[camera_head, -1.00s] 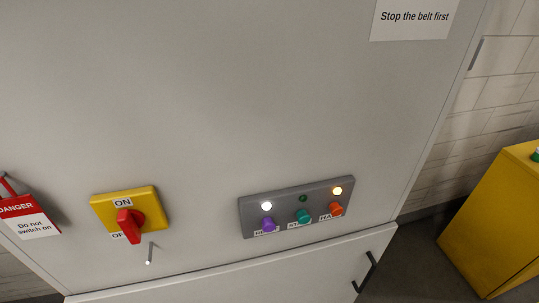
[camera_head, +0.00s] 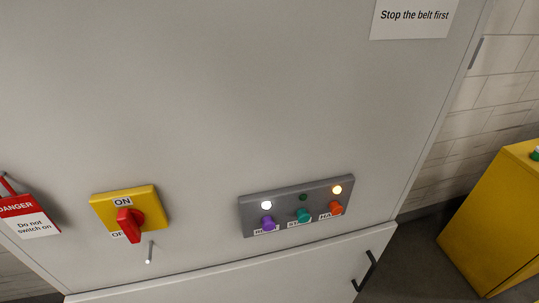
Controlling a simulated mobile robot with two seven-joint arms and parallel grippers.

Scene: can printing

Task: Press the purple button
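The purple button (camera_head: 268,223) is the leftmost of three buttons on a grey control panel (camera_head: 285,200) on the cabinet front. A lit white lamp (camera_head: 266,205) sits above it, and a partly covered label is below it. A teal button (camera_head: 303,215) is in the middle under an unlit dark green lamp (camera_head: 303,197). An orange button (camera_head: 336,208) is at the right under a lit amber lamp (camera_head: 337,189). Neither of my grippers is in view, and nothing touches the buttons.
A yellow switch plate (camera_head: 103,208) with a red rotary handle (camera_head: 129,222) is left of the panel. A peg (camera_head: 150,252) sticks out below it. A red-and-white danger tag (camera_head: 33,218) hangs at far left. A yellow box (camera_head: 495,225) stands at right. A sign reads "Stop the belt first" (camera_head: 414,18).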

